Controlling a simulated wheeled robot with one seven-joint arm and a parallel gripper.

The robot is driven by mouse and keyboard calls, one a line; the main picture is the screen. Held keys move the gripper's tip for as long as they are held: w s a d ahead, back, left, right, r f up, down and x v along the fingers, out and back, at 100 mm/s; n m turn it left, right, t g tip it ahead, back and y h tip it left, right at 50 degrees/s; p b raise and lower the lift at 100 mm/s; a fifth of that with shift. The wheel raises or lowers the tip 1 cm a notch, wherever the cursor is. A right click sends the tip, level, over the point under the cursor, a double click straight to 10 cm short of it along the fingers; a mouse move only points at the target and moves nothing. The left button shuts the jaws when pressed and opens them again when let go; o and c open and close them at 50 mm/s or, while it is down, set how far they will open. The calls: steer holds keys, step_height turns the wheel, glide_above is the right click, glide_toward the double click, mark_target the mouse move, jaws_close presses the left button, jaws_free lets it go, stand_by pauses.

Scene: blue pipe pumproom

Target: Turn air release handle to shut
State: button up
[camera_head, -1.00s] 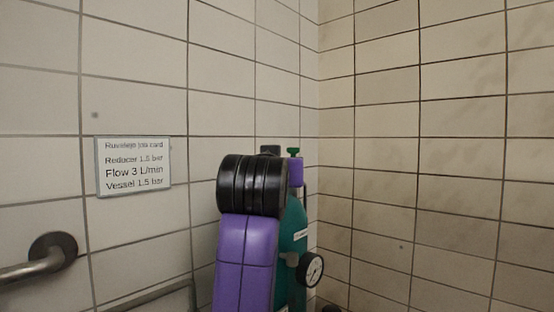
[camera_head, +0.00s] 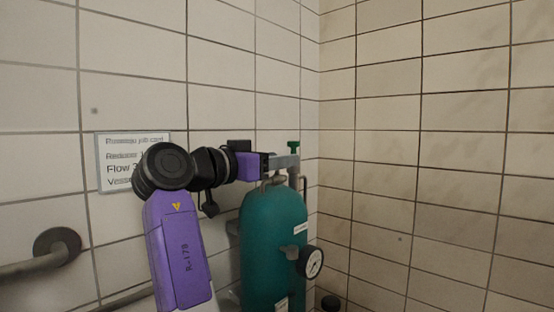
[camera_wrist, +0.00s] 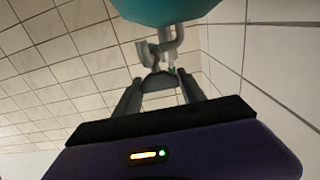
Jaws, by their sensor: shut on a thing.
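The teal tank (camera_head: 272,230) stands in the corner, with pipework at its top. The air release handle, whose green top (camera_head: 294,148) shows above my fingers, is on this pipework. My gripper (camera_head: 290,161) reaches in from the left at the tank's top, shut on the handle. In the wrist view my two fingers (camera_wrist: 161,88) close on a dark grey piece, with a bit of green just beyond it. The teal tank (camera_wrist: 165,8) fills the top edge there. The fingers hide much of the gripped part.
A round gauge (camera_head: 311,262) sticks out at the tank's lower right. A sign (camera_head: 113,170) on the tiled left wall is partly covered by my arm. A grey rail (camera_head: 45,262) is at lower left. The right side is bare tile.

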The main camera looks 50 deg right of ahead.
stand_by(0.4)
steer(key=o, duration=1.4)
steer(key=shift+c, duration=0.2)
steer(key=a+b, duration=0.2)
steer(key=a, duration=0.5)
steer(key=shift+a, duration=0.4)
